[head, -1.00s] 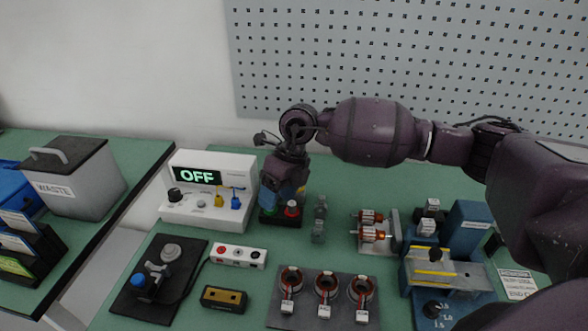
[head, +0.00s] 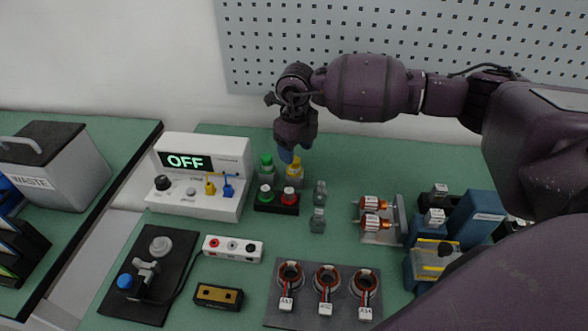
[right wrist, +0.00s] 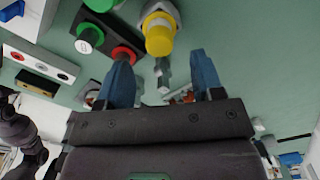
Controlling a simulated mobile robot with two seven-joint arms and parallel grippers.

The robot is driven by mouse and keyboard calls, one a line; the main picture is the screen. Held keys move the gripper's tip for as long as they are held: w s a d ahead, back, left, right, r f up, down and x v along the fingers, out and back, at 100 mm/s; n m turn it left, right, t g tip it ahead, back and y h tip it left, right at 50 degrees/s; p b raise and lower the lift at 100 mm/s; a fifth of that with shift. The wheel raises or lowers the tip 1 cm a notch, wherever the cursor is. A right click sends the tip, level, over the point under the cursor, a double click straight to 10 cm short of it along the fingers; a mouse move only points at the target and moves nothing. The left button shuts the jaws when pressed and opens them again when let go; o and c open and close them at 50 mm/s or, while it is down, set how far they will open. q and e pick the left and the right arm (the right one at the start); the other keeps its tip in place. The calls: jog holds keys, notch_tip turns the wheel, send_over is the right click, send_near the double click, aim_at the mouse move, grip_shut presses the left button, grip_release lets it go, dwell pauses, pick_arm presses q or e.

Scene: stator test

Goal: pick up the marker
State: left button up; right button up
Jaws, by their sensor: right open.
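No object shows plainly as a marker. Two upright capped items stand behind the button box: one with a green cap (head: 267,165) and one with a yellow cap (head: 294,170). I cannot tell whether either is the marker. My right gripper (head: 287,155), with blue fingers, is just above and behind the yellow-capped item in the head view. In the right wrist view the gripper (right wrist: 163,78) is open and empty; the yellow cap (right wrist: 160,36) lies beyond the fingertips, between their lines, apart from them. The green cap (right wrist: 100,3) is to its left. My left gripper is out of view.
The button box (head: 276,208) with green and red buttons stands just in front. A white OFF unit (head: 201,204) is to the left. Ring stators sit on a grey plate (head: 306,310). Bench behind the gripper is clear.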

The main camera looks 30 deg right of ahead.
aim_at(294, 171)
jog(key=shift+w+f, duration=0.15)
jog(key=shift+f, duration=1.15)
jog(key=shift+w+f, duration=0.1)
jog(key=shift+f, duration=1.2)
jog(key=shift+c, duration=0.4)
jog(key=c, duration=0.9)
jog(key=shift+r, duration=0.15)
